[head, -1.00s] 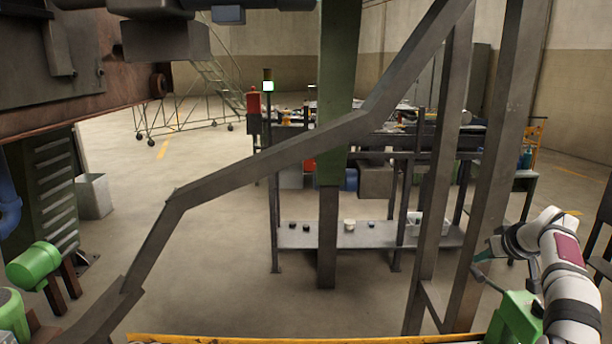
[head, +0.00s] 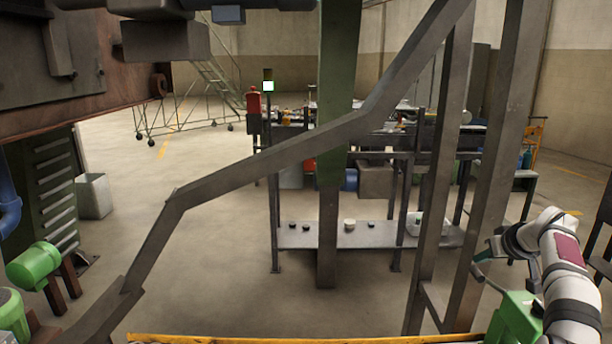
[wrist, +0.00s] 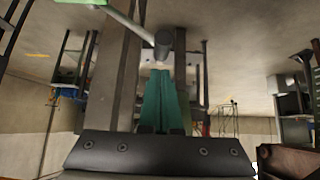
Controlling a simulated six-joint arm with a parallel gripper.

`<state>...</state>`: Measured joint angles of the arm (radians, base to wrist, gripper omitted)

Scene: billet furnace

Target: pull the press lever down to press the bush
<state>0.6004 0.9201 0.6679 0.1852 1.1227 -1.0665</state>
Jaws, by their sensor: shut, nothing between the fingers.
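The press (head: 515,318) is a green body at the lower right of the head view; only a green corner of it (wrist: 85,2) shows in the wrist view. Its lever (head: 492,284) is a thin rod with a dark grip at its end, pointing up and left. In the wrist view the lever's rod (wrist: 128,22) ends in the dark grip (wrist: 165,42). My gripper (wrist: 160,72) has teal fingers, shut and empty, with tips close to the grip; I cannot tell whether they touch. It also shows beside the lever end in the head view (head: 481,253). The bush is not visible.
Grey steel posts (head: 440,170) stand just left of my gripper, and a long sloping beam (head: 270,155) crosses the head view. A yellow edge (head: 300,339) runs along the bottom. A shelf (head: 330,236) with small parts stands behind. The floor at centre left is clear.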

